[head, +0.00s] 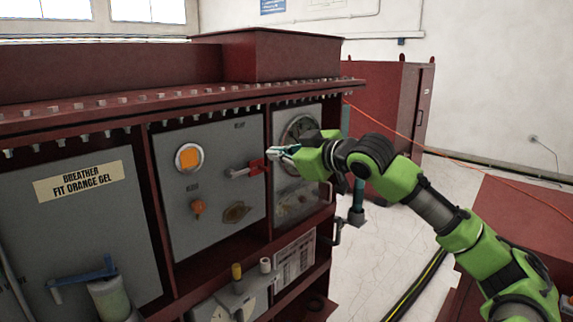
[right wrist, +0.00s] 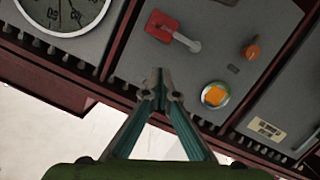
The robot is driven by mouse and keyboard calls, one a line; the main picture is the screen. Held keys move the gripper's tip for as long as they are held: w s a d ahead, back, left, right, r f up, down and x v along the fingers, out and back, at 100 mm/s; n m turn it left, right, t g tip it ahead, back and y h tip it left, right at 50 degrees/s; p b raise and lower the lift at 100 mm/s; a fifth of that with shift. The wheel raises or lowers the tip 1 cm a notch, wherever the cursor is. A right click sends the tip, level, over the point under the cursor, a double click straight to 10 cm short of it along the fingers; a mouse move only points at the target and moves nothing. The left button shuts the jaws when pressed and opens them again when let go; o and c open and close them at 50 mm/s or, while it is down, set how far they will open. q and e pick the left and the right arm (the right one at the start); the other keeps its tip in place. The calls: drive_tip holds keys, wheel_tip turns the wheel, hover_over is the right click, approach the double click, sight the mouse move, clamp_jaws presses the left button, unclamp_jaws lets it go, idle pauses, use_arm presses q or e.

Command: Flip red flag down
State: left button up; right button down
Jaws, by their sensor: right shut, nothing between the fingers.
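The red flag (head: 257,166) is a small red piece with a grey handle (head: 239,173) reaching left, on the grey middle panel of the transformer cabinet. In the right wrist view the red flag (right wrist: 161,25) is at the top, with its grey handle (right wrist: 189,41) slanting down to the right. My right gripper (head: 272,152) is in front of the panel, just above and right of the flag in the head view. Its closed, empty fingertips (right wrist: 163,84) appear below the flag in the wrist view, apart from it. My left gripper is out of view.
An orange indicator (head: 188,158) and an orange knob (head: 197,207) are on the same panel. A round gauge (head: 298,131) sits on the panel to the right, behind my right gripper. A ledge with bolts (head: 180,104) overhangs the panels. Open floor (head: 375,240) lies to the right.

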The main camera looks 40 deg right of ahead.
drive_tip(key=shift+b+v, duration=0.6)
drive_tip(key=shift+v, duration=1.1)
drive_tip(key=shift+d+f, duration=0.1)
drive_tip(key=shift+f, duration=0.05)
